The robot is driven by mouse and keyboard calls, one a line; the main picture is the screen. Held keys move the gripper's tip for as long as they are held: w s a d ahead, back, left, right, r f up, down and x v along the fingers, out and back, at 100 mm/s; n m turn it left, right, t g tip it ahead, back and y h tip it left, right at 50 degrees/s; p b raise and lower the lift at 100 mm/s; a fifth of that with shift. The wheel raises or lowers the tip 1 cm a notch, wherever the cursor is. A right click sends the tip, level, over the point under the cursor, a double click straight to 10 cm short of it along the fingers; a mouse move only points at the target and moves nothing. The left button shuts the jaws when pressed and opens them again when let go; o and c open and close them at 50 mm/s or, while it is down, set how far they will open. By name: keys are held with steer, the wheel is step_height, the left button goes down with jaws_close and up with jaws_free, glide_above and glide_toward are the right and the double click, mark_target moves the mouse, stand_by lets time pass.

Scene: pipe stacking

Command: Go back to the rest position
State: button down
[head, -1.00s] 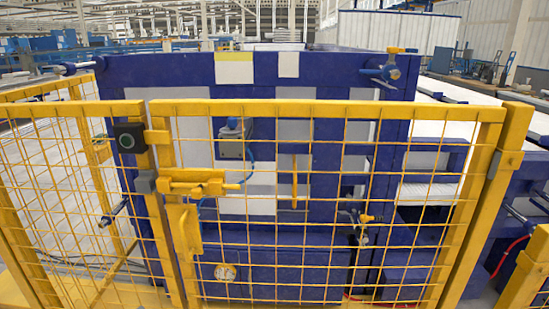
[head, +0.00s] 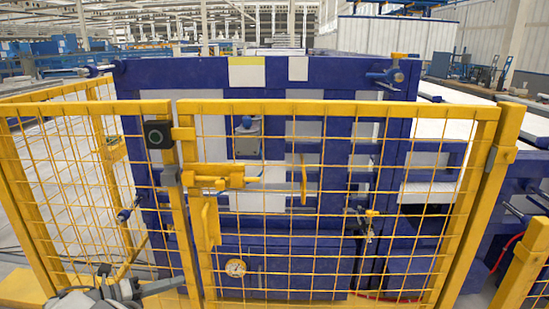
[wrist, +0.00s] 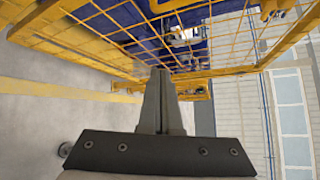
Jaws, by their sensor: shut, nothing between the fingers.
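My gripper (wrist: 160,74) is in the wrist view, with its two grey fingers together and nothing seen between them. It points towards the yellow mesh fence (wrist: 130,28), which fills the top of that view. Part of my arm (head: 125,292) shows at the lower left of the head view, in front of the fence. No pipe can be made out in my gripper.
A yellow mesh gate (head: 350,108) with a latch (head: 225,178) and a black button box (head: 158,140) stands in front. Behind it is a large blue machine (head: 350,75).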

steer(key=s+d+r+m+g+y, duration=0.1)
steer(key=d+r+m+g+y, duration=0.1)
steer(key=d+r+m, duration=0.55)
steer(key=d+r+m+g+y, duration=0.1)
steer(key=d+r+m+g, duration=0.3)
steer(key=d, duration=0.6)
steer(key=s+d+r+m+g+y, duration=0.1)
steer(key=d+r+m+y, duration=0.15)
steer(key=d+m, duration=0.55)
steer(key=s+d+r+m+t+y, duration=0.1)
steer(key=s+d+r+m+y, duration=0.15)
steer(key=s+d+m, duration=0.6)
steer(key=s+d+r+m+t+y, duration=0.25)
steer(key=s+d+m, duration=0.25)
steer(key=s+m, duration=0.6)
step_height(320, 180, up, 14)
steer(key=m+p, duration=0.1)
steer(key=p, duration=1.3)
steer(key=shift+s+a+g+y+p, duration=0.15)
steer(key=shift+s+g+y+p, duration=0.2)
steer(key=shift+s+y, duration=0.1)
steer(key=shift+f, duration=0.1)
